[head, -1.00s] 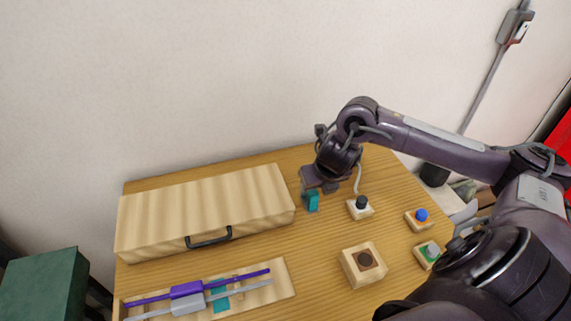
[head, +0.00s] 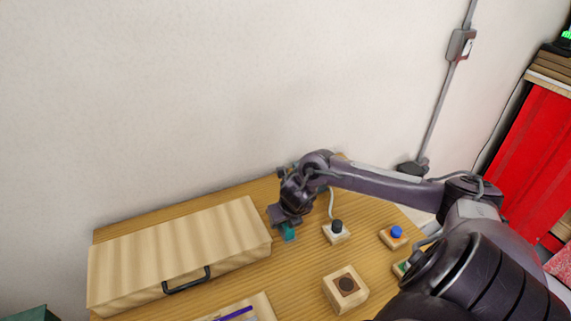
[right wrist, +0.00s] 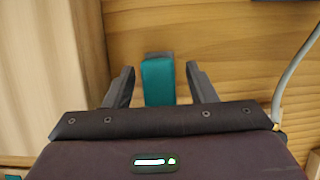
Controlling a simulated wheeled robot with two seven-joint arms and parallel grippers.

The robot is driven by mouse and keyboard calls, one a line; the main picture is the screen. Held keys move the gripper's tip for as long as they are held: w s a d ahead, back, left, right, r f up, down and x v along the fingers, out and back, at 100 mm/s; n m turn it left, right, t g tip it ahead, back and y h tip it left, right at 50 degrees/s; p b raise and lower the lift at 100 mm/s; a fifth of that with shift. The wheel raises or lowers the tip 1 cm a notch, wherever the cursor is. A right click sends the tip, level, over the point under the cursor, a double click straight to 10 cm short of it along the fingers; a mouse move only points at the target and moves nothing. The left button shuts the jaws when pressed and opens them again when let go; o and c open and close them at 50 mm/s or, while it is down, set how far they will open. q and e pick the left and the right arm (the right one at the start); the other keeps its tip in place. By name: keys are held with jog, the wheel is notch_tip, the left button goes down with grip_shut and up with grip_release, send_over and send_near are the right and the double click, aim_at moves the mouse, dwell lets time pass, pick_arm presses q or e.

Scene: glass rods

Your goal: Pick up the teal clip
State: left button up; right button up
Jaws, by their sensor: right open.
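The teal clip (head: 288,231) stands on the wooden table, just right of the large wooden box, and my right gripper hides its upper part in the head view. In the right wrist view the teal clip (right wrist: 158,80) lies between the two spread fingers of my right gripper (right wrist: 160,84), with a gap on each side. My right gripper (head: 284,222) is open and directly above or around the clip; its exact height is hard to tell. My left gripper does not show.
A wooden box (head: 180,250) with a black handle stands close on the left. To the right are a black-knobbed block (head: 336,232), a block with a dark round top (head: 346,288) and a blue-button block (head: 396,236). A purple rod (head: 236,313) shows at the bottom edge.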

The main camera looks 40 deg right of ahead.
jog(key=c, duration=0.5)
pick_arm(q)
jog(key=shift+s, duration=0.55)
pick_arm(e)
jog(key=c, duration=0.6)
jog(key=shift+o, duration=0.2)
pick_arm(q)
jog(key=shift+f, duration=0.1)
pick_arm(e)
jog(key=shift+r, duration=0.15)
pick_arm(q)
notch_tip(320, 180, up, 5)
jog(key=p, duration=0.5)
pick_arm(e)
notch_tip(320, 180, up, 20)
